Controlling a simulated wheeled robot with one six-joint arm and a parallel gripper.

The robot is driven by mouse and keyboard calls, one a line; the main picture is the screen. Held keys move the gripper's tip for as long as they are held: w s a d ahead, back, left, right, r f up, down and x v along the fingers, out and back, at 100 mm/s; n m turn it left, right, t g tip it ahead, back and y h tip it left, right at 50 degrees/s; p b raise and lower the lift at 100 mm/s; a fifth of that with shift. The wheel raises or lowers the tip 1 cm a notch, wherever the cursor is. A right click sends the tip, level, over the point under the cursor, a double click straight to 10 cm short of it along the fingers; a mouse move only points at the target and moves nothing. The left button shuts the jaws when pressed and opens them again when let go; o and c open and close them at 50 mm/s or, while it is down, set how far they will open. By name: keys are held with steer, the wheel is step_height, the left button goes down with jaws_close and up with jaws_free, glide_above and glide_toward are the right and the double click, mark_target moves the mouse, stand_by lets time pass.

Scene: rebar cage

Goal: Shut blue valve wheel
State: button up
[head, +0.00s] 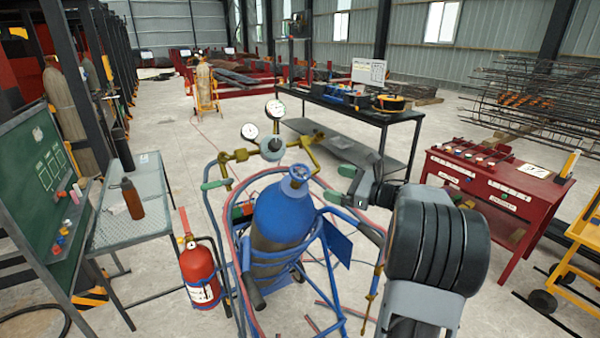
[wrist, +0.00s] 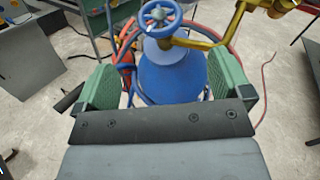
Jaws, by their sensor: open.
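The blue valve wheel (head: 299,174) sits on top of a blue gas cylinder (head: 283,215) held in a blue cart frame. In the wrist view the valve wheel (wrist: 160,14) is at the top centre, above the cylinder's shoulder (wrist: 172,75). My gripper (wrist: 170,82) is open, with one green finger pad on each side of the picture and nothing between them touching.
Brass fittings with two gauges (head: 276,109) rise just behind the wheel. Red hoses loop around the cart. A fire extinguisher (head: 199,270) stands at its left, by a mesh table (head: 150,210). A red cabinet (head: 490,200) stands at the right, and a dark workbench (head: 350,110) behind.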

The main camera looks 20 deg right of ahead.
mark_target(306, 175)
steer(key=p+x, duration=0.3)
steer(key=x, duration=0.9)
steer(key=shift+a, duration=0.1)
steer(key=c, duration=0.9)
